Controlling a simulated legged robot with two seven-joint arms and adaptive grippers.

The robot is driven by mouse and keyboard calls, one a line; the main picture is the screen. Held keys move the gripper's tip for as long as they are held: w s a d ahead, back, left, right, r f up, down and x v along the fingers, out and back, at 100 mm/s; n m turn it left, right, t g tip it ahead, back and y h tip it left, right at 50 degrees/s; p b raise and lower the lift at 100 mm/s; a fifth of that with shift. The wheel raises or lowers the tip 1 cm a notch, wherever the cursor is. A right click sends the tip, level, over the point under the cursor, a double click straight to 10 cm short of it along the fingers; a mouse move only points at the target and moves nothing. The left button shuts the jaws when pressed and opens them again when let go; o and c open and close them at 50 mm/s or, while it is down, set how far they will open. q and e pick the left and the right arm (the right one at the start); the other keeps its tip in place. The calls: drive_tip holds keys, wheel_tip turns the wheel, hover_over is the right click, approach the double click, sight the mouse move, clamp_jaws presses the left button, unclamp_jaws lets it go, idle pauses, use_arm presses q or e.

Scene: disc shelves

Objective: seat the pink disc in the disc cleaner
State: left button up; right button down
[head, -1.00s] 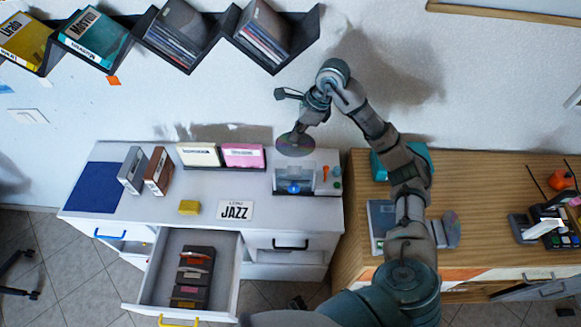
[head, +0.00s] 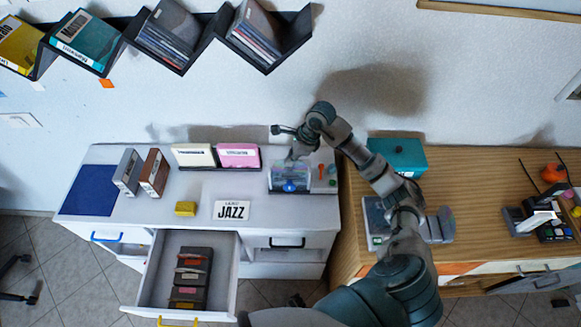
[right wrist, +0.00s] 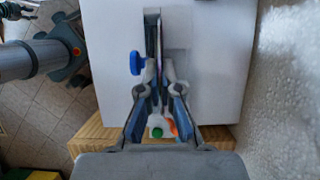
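The disc cleaner (head: 289,187) is a small pale device with a blue mark on its front, at the right end of the white cabinet top. My right gripper (head: 294,157) is directly above it, pointing down. In the right wrist view, the pink disc (right wrist: 161,42) shows edge-on as a thin line between the close-set fingertips of my right gripper (right wrist: 159,72). The gripper appears shut on it. The disc lines up with the cleaner's narrow slot (right wrist: 152,22); how deep it sits is hidden.
A cream case (head: 193,155) and a pink case (head: 238,155) stand left of the cleaner. A JAZZ card (head: 231,210) and a yellow block (head: 186,208) lie in front. An open drawer (head: 228,275) juts out below. A teal box (head: 398,153) stands on the wooden cabinet.

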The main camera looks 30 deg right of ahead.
sight(290, 169)
wheel_tip(290, 169, down, 5)
drive_tip(key=shift+r, duration=0.2)
drive_tip(key=shift+f, duration=0.2)
drive_tip(key=c, duration=1.8)
unclamp_jaws()
drive_tip(key=shift+f, duration=0.1)
drive_tip(key=shift+c, duration=0.2)
drive_tip(key=o, duration=0.5)
